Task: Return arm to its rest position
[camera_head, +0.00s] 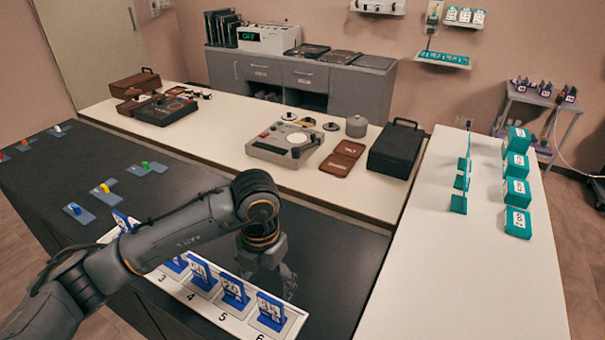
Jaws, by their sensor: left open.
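My left arm comes in from the lower left and reaches across the dark counter (335,250). Its left gripper (288,290) points down beside the white numbered tray (203,305), near the blue card stands at slots 5 and 6. The gripper is open, with nothing visible in it; its fingers are small and partly dark against the counter. Blue card stands (234,290) stand upright in the tray. The arm hides part of the tray and some of the stands. My right gripper is not in view.
A white table (475,285) at the right holds teal boxes (516,190) and teal stands. A long white table (225,138) behind holds a grey device (284,143) and a black case (395,150). Small coloured items on grey plates (78,213) lie on the counter's left. The counter right of the gripper is clear.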

